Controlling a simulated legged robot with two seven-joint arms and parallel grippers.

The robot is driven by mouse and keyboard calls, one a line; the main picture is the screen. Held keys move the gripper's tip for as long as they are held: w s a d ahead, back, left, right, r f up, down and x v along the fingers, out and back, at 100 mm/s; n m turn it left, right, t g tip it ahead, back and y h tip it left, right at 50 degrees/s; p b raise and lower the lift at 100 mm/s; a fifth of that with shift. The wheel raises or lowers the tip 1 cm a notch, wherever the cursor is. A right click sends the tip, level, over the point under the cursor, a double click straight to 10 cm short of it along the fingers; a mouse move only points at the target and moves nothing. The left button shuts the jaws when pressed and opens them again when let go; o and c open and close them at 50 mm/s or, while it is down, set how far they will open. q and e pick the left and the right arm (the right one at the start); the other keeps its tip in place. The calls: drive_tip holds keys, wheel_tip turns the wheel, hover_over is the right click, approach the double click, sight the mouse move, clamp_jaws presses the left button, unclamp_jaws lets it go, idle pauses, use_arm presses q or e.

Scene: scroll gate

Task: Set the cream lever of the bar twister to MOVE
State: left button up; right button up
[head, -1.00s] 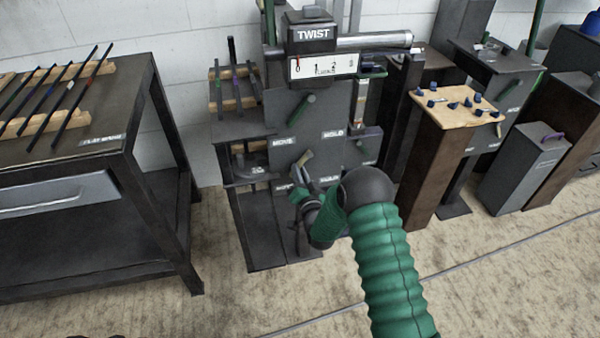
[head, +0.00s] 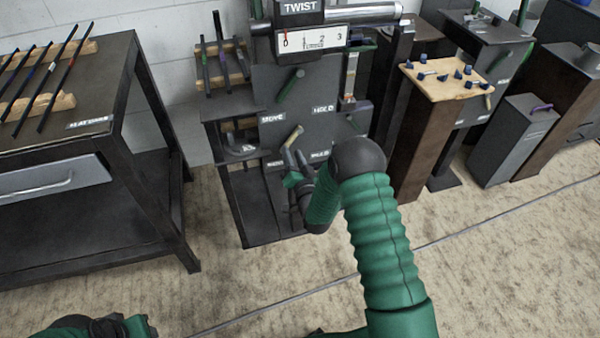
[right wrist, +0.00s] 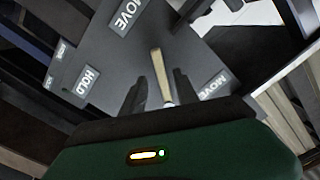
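The cream lever (head: 293,138) is on the dark front panel of the bar twister (head: 300,92), leaning up and to the right. In the right wrist view the cream lever (right wrist: 159,68) rises between my two dark fingertips. My right gripper (head: 292,160) is open just below and in front of the lever; in the wrist view the right gripper (right wrist: 162,92) has a gap on both sides of it. Contact cannot be told. Part of my left arm shows at the bottom left.
A green lever (head: 291,84) is higher on the panel. A TWIST sign and dial (head: 312,41) are above. A dark table with rods on wooden racks (head: 70,135) stands left. A pedestal with a wooden top (head: 447,78) stands right. Floor in front is open.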

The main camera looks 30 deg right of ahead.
drive_tip(key=p+v, duration=0.2)
drive_tip(key=v, duration=1.2)
drive_tip(key=shift+w+a, duration=0.1)
drive_tip(key=shift+w, duration=0.05)
drive_tip(key=a+n+g+y, duration=0.3)
drive_tip(key=a+n+g, duration=0.3)
drive_tip(key=g, duration=0.2)
drive_tip(key=s+a+r+n+g+y, duration=0.1)
drive_tip(key=s+a+r+n+g, duration=0.15)
drive_tip(key=s, duration=0.55)
drive_tip(key=s+a+r+n+g, duration=0.15)
drive_tip(key=s+g, duration=0.25)
drive_tip(key=s, duration=0.4)
drive_tip(key=w+p+v, duration=0.2)
drive_tip(key=p+v, duration=1)
drive_tip(key=w+r+p+v, duration=0.1)
drive_tip(key=w+p+v, duration=0.2)
drive_tip(key=p+v, duration=0.9)
drive_tip(key=shift+r+p, duration=0.35)
drive_tip(key=shift+r, duration=0.1)
drive_tip(key=shift+g, duration=0.25)
